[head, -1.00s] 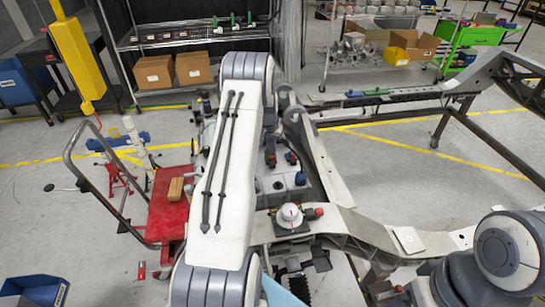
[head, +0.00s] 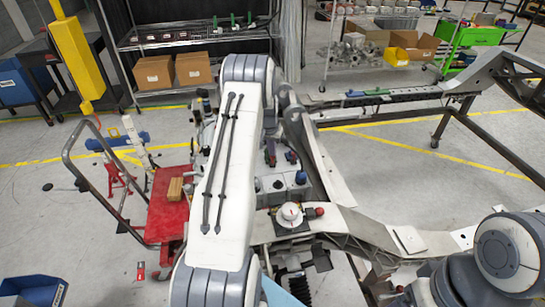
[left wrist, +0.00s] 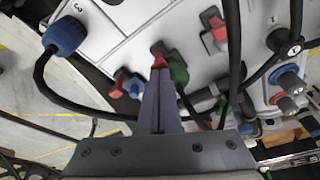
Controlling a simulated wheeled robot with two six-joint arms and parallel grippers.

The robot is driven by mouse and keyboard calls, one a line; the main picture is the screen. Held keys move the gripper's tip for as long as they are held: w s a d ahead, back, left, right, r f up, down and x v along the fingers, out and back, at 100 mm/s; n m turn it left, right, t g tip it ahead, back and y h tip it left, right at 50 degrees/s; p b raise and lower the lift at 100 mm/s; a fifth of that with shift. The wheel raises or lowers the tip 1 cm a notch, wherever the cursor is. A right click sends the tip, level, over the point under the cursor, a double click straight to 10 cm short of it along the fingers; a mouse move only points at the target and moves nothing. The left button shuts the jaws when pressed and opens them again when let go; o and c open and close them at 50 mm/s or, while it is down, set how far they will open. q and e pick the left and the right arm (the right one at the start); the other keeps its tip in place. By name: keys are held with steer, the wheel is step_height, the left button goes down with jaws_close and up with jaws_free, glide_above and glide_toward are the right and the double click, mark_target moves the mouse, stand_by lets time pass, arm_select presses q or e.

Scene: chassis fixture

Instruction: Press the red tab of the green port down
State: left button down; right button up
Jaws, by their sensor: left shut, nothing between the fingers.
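The green port (left wrist: 179,70) shows in the left wrist view, on the pale face of a box, just right of my fingertips. Its red tab (left wrist: 159,62) is right at the tips of my left gripper (left wrist: 160,76). The fingers are shut together and hold nothing. The tips touch the tab or nearly do; I cannot tell which. They hide part of the port's left side. In the head view my left arm covers much of the box (head: 270,185), and the green port cannot be made out. My right gripper is out of view.
Another red tab (left wrist: 216,28) on a grey port is up and right of the green port. A blue round connector (left wrist: 65,36) with a black cable is at left. A black cable (left wrist: 233,60) runs close on the right. Blue and red connectors (left wrist: 287,90) sit farther right.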

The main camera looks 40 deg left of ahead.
arm_select(q)
steer(key=shift+f+b, duration=0.3)
steer(key=shift+f, duration=0.2)
steer(key=shift+r, duration=0.1)
steer(key=shift+w+a+p+v, duration=0.1)
steer(key=shift+w+p+v, duration=0.15)
steer(key=shift+p+v, duration=0.65)
steer(key=shift+w+a+p+v, duration=0.1)
steer(key=shift+w+p+v, duration=0.25)
steer(key=shift+v, duration=1)
steer(key=shift+w+a+p+v, duration=0.1)
steer(key=shift+w+p+v, duration=0.05)
steer(key=shift+p+v, duration=0.8)
steer(key=shift+r, duration=0.3)
